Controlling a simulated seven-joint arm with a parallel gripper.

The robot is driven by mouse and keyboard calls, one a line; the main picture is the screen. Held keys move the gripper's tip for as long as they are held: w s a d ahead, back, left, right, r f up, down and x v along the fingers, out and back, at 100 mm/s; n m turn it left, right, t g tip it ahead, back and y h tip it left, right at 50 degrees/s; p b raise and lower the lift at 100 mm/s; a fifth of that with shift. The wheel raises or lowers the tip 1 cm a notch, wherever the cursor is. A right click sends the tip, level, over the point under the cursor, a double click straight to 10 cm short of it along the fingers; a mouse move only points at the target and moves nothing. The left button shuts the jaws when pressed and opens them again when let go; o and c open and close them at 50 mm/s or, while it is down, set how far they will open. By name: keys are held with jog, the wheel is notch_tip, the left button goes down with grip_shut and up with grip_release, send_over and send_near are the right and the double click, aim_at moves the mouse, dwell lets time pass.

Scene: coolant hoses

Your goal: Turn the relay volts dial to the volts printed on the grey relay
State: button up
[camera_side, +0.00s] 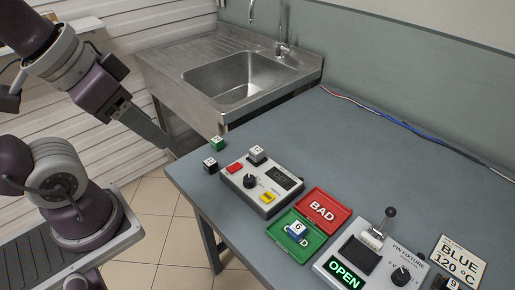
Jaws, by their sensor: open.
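A grey cube-shaped relay (257,154) sits on the back edge of a grey control box; the print on its top is too small to read surely. This box (262,205) carries a black dial (250,181) and a dark display. Another black dial (401,276) is on the white pin fixture (337,250), with small volt marks beside it. I cannot tell which dial is the relay volts dial, and neither setting is readable. My gripper (172,152) is open and empty, left of the table's corner and apart from both dials.
A green cube (217,143) and black cube (210,164) stand left of the box. A red BAD tray (340,209) and green tray (275,231) holding a blue cube (297,231) lie between box and fixture. The fixture's lever (389,213) stands up.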

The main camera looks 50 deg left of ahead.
jog(key=n+g, duration=0.6)
jog(key=n, duration=0.5)
send_over(250, 178)
jog(key=f, duration=1.9)
jog(key=shift+s+d+f, duration=0.1)
jog(key=shift+d+f, duration=0.1)
jog(key=f, duration=0.9)
jog(key=shift+a, duration=0.2)
jog(key=shift+c, duration=0.4)
grip_shut()
